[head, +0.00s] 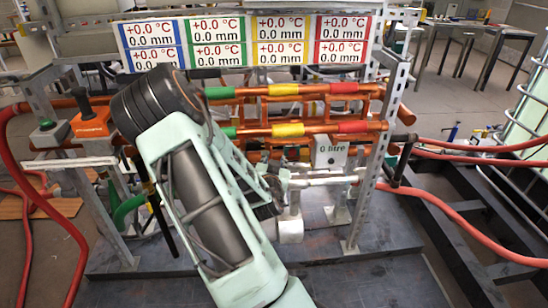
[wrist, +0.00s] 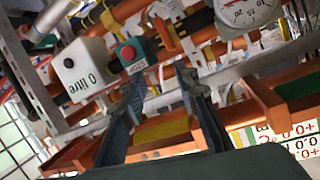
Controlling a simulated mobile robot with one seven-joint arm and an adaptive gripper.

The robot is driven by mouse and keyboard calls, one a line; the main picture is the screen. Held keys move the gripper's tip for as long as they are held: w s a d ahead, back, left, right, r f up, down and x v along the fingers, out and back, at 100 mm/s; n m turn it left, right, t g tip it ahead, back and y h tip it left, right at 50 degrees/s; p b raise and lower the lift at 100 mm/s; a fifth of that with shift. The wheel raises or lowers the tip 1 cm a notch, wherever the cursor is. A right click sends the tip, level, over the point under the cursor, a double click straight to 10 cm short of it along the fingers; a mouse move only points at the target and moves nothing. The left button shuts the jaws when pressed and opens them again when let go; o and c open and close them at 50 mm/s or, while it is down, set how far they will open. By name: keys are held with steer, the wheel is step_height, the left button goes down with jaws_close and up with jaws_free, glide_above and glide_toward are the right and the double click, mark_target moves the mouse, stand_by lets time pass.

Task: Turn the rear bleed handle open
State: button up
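My gripper (wrist: 163,80) is open in the wrist view, with its two dark fingers apart and nothing held between them. I cannot single out the rear bleed handle with certainty in either view. An orange lever-like piece (wrist: 166,32) shows beyond the fingertips, but I cannot tell whether it is that handle. In the head view my arm covers the middle of the rig, and the gripper's fingers cannot be made out there.
A white "0 litre" box (wrist: 84,67) and a green STOP box (wrist: 131,54) with a red button sit left of the fingertips. A dial gauge (wrist: 246,10) is at upper right. Banded copper pipes (head: 350,127) and a metal frame post (head: 385,125) crowd the head view.

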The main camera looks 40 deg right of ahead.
mark_target(270, 150)
steer(key=w+d+f+n+t+b, duration=0.1)
steer(key=w+d, duration=0.1)
steer(key=w, duration=0.1)
steer(key=w+d+f+n+t+b, duration=0.1)
steer(key=w+n+t, duration=0.1)
steer(key=w, duration=0.1)
steer(key=w+d+f+n+t+b, duration=0.1)
steer(key=w+d, duration=0.1)
steer(key=w, duration=0.1)
steer(key=shift+w+d+f+n+b, duration=0.2)
steer(key=shift+w+d+n+b, duration=0.1)
steer(key=shift+w+d, duration=0.05)
stand_by(0.3)
jaws_close()
